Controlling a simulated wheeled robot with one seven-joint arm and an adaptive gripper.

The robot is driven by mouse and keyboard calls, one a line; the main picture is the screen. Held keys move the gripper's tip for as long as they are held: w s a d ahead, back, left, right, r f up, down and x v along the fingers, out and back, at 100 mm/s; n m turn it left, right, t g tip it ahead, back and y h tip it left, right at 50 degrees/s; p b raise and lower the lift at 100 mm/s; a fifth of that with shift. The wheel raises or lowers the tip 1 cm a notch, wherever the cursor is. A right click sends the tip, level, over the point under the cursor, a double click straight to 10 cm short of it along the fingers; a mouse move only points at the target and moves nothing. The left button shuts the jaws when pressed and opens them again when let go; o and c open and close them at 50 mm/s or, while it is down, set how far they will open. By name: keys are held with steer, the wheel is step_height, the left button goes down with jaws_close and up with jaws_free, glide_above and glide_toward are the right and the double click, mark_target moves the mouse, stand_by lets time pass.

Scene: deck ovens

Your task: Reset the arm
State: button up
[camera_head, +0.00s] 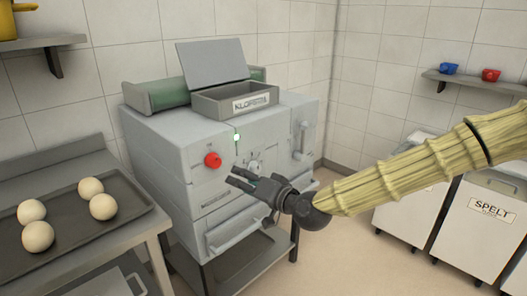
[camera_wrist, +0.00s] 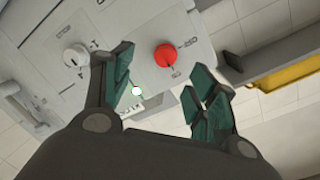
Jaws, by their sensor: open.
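My gripper (camera_head: 245,178) is in front of the grey deck oven in the head view, at the end of my arm, which reaches in from the right. In the wrist view my gripper (camera_wrist: 165,88) is open, with its green-padded fingers apart and nothing between them. The deck oven (camera_head: 205,200) has a red knob (camera_head: 213,160) and a small green-white light (camera_head: 236,137) on its front. The red knob also shows in the wrist view (camera_wrist: 166,54), beyond the fingers, beside a white knob (camera_wrist: 75,56). I cannot tell whether the gripper touches the oven.
An open box labelled KLOF... (camera_head: 235,101) sits on the oven. A dark tray (camera_head: 122,182) with several dough balls is on the left counter. White bins (camera_head: 480,240), one labelled SPELT, stand at right. A shelf (camera_head: 480,83) holds blue and red cups. Floor shows between oven and bins.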

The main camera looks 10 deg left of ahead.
steer(key=s+d+f+g+h+p, duration=0.15)
steer(key=s+d+f, duration=0.3)
steer(key=f, duration=0.55)
steer(key=s+d+f+m+g+h+p, duration=0.1)
steer(key=s+d+f+g+h, duration=0.15)
steer(key=s+f, duration=0.6)
steer(key=s+d+f+g+h+p, duration=0.1)
steer(key=s+d+f+h, duration=0.3)
steer(key=f, duration=0.8)
steer(key=s+d+f+g+h+p, duration=0.1)
steer(key=s+d+f+g+p, duration=0.1)
steer(key=s+d+f, duration=0.7)
steer(key=s+d, duration=0.3)
steer(key=shift+s+d+m+g+h, duration=0.15)
steer(key=shift+d+m+g+h, duration=0.15)
steer(key=s+d+h, duration=0.1)
steer(key=s+d, duration=0.3)
steer(key=s+d+f+g+h+p, duration=0.1)
steer(key=s+d, duration=0.2)
steer(key=d, duration=0.1)
steer(key=s+d+g+h, duration=0.1)
steer(key=s+d, duration=0.3)
steer(key=shift+s+d+f+p, duration=0.25)
steer(key=shift+s+f+p, duration=0.05)
steer(key=shift+s+f, duration=0.1)
